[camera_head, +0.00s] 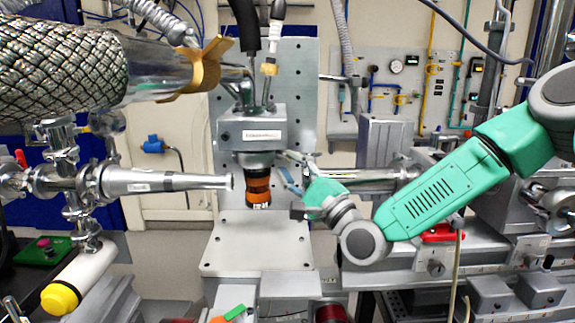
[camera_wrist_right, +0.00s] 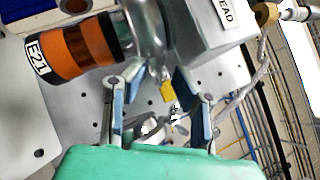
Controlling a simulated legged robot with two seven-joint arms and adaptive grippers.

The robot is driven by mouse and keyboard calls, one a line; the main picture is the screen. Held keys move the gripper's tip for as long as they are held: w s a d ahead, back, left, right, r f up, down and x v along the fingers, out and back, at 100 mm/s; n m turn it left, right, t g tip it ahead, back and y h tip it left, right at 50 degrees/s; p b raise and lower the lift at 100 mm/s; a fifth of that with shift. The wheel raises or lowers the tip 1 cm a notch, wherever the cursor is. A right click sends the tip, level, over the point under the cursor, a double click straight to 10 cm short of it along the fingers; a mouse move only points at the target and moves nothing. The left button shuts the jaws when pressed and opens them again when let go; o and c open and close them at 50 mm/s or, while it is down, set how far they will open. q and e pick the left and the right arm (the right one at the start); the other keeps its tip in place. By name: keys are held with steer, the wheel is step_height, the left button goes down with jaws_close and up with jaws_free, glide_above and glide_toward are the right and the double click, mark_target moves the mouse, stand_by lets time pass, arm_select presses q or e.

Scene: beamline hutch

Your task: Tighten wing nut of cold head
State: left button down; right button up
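The cold head (camera_head: 252,132) is a grey box with a label, mounted upright in front of a grey perforated plate, with an orange-banded cylinder (camera_head: 258,188) below it. In the wrist view the cold head (camera_wrist_right: 212,28) is at the upper right and the orange-banded cylinder (camera_wrist_right: 75,48) at the upper left, with a shiny clamp ring (camera_wrist_right: 148,30) between them. A small yellow part (camera_wrist_right: 168,91), possibly the wing nut, shows below the ring. My right gripper (camera_head: 284,168) is open beside the cold head's lower right; its blue-padded fingers (camera_wrist_right: 157,84) stand either side of the yellow part. My left gripper is not seen.
A braided hose (camera_head: 60,65) and metal vacuum pipes (camera_head: 130,181) crowd the left. The grey bracket base (camera_head: 257,245) below the cold head is mostly bare. Rails and fittings (camera_head: 440,265) fill the lower right. Cables rise above the cold head.

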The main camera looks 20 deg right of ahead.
steer(key=v, duration=1.1)
steer(key=shift+f, duration=0.15)
steer(key=shift+w, duration=0.1)
